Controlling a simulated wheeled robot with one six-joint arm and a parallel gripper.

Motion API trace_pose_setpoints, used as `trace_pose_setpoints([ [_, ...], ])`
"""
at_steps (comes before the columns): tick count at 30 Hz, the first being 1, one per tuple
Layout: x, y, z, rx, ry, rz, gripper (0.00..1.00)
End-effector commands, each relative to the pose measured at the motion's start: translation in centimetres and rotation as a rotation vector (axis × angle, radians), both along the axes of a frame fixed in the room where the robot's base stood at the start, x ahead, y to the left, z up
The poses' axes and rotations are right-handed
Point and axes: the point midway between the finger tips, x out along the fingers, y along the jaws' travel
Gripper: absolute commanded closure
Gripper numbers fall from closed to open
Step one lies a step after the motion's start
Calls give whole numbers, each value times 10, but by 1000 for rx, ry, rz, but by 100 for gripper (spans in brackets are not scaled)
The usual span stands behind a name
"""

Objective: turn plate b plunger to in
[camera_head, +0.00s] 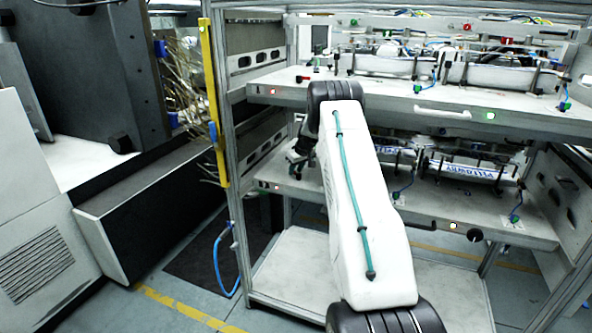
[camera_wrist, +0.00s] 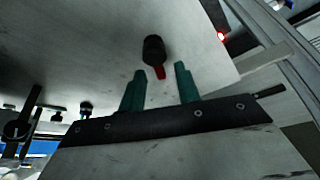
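In the wrist view a black plunger knob (camera_wrist: 153,48) with a red part stands out from a pale plate (camera_wrist: 105,35). My gripper (camera_wrist: 160,69) is open, its two teal fingers apart. The red part shows between the fingertips and the black knob just beyond them; I cannot tell whether they touch. In the head view my gripper (camera_head: 297,160) is small and dark, partly behind my white arm, over the left end of the lower shelf plate (camera_head: 330,207). The plunger there is hidden. No letter naming plate b is legible.
The upper shelf plate (camera_head: 390,97), with a white handle (camera_head: 442,113), lies above my gripper. A rack post and yellow bar (camera_head: 213,100) stand left. Fixtures with printed rolls (camera_head: 465,168) sit at the right of the lower plate. A red light (camera_wrist: 222,37) shows near the plate edge.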

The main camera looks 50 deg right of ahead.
Motion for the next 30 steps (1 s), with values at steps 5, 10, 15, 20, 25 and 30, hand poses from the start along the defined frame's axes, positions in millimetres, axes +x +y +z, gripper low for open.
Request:
trace_pose_setpoints([
  [5, 0, 0, 0, 0, 0, 0, 84],
  [10, 0, 0, 0, 0, 0, 0, 100],
  [15, 0, 0, 0, 0, 0, -9, 100],
  [20, -1, -1, 1, 0, 0, -49, 100],
  [25, -1, -2, 1, -1, 0, -144, 100],
  [30, -2, -4, 0, 0, 1, -287, 100],
])
